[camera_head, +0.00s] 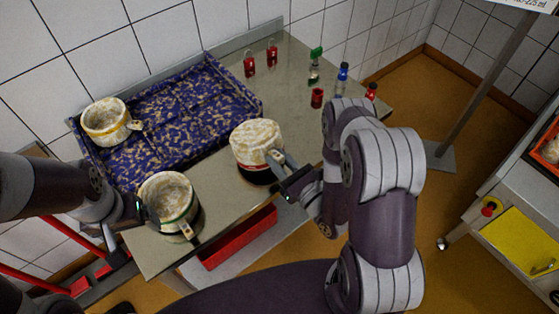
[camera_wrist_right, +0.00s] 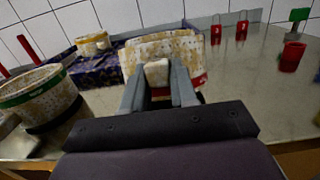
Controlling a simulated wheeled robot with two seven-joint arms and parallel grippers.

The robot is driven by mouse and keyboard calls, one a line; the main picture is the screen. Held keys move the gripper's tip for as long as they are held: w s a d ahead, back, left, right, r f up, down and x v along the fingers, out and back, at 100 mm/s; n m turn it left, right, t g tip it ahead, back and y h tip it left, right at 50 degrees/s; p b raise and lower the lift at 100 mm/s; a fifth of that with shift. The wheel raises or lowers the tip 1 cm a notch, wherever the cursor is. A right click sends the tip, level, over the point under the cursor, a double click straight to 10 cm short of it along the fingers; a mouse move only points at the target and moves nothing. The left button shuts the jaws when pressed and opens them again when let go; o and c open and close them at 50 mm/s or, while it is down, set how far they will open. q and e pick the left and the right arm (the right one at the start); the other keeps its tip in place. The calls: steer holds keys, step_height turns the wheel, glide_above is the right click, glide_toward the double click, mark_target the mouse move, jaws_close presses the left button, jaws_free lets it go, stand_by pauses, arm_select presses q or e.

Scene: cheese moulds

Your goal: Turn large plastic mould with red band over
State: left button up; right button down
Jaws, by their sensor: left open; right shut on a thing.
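The large mould with the red band (camera_head: 257,139) is whitish with yellow-brown stains. It is above the middle of the steel table, with a dark patch under it. Its closed-looking face is up and its red band runs along the lower edge. The band also shows on the mould in the right wrist view (camera_wrist_right: 198,80). My right gripper (camera_head: 283,165) is shut on its pale handle (camera_wrist_right: 157,73). My left gripper (camera_head: 135,215) is open at the left, close beside a green-banded mould (camera_head: 169,190); whether they touch is unclear.
A blue speckled tray (camera_head: 190,123) at the back left holds another stained mould (camera_head: 104,118). Red weights (camera_head: 250,65), a green-topped item (camera_head: 315,62), a blue-capped bottle (camera_head: 342,76) and a red cup (camera_head: 317,98) stand at the back right. The table (camera_head: 228,203) is clear in front.

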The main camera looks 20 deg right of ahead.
steer(key=c, duration=0.8)
jaws_free()
steer(key=v, duration=0.7)
steer(key=shift+r, duration=0.2)
steer(key=shift+r+p, duration=0.1)
steer(key=shift+p, duration=0.2)
step_height(320, 180, up, 6)
steer(key=p, duration=0.5)
steer(key=shift+p, duration=0.3)
